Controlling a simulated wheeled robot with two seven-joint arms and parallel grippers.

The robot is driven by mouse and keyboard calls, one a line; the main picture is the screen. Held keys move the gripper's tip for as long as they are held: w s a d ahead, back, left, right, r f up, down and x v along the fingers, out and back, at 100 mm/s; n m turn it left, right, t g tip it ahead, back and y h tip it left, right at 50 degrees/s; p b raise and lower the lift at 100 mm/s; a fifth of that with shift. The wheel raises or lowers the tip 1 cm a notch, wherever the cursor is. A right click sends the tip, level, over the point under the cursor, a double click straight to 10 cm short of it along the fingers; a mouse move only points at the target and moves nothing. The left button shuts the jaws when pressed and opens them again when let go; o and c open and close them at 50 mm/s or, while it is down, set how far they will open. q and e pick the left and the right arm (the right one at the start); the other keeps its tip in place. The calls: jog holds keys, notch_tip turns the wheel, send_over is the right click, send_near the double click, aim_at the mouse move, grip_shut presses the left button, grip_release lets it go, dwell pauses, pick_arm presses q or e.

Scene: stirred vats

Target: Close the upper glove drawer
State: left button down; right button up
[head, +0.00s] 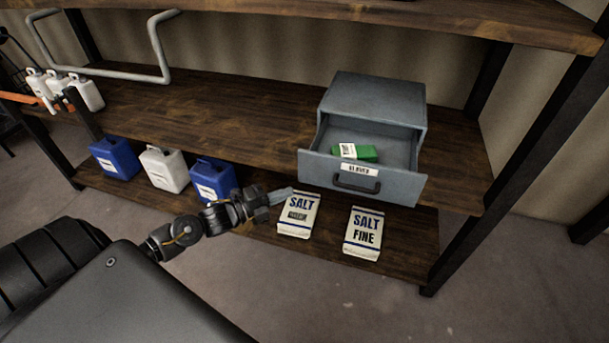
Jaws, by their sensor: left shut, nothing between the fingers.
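The glove drawer (330,171) is a grey box drawer with a dark handle (356,180) and a label reading like "GLOVES". It is pulled out of its grey cabinet (375,98) on the middle shelf. A green box with a white label (366,153) lies inside it. My left gripper (282,196) is shut and empty. In the picture it is left of and slightly below the drawer front, apart from the handle, in front of the salt bags. My right gripper is out of view.
Two salt bags (363,233) (298,215) stand on the lower shelf (410,245), with blue and white canisters (165,168) to their left. White bottles (87,93) stand at the far left. A dark post (510,165) stands at right.

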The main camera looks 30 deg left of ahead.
aim_at(316, 173)
pick_arm(q)
jog(key=shift+w+d+p, duration=0.25)
jog(key=shift+w+p, duration=0.25)
jog(key=shift+w, duration=0.9)
jog(key=shift+w+d+p, duration=0.3)
jog(key=shift+w+p, duration=0.15)
jog(key=shift+w, duration=0.95)
jog(key=shift+w+d+p, duration=0.25)
jog(key=shift+w+p, duration=0.25)
jog(key=shift+w, duration=0.9)
